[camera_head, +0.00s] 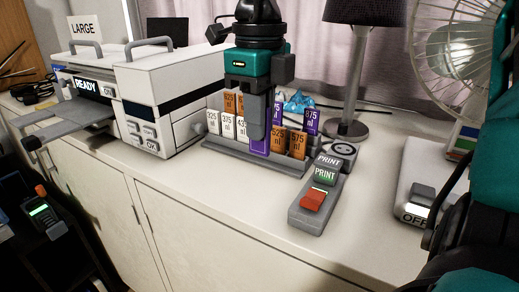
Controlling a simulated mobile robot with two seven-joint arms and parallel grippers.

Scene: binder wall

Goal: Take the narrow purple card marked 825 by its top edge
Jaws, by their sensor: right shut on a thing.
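A narrow purple card (260,148) shows just below the fingers of my right gripper (257,135), at the front of the grey card rack (240,158). The gripper comes down from above and is shut on this card. The fingers cover its upper part, so I cannot read its number. The card's lower end is at the rack; I cannot tell whether it is still seated. Other purple cards (312,121) stand behind and to the right. My left gripper is not in view.
White cards (227,122) and orange cards (298,144) stand close on both sides. A white printer reading READY (165,95) is at the left. A grey PRINT box (313,205) is in front, a lamp (360,75) behind.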

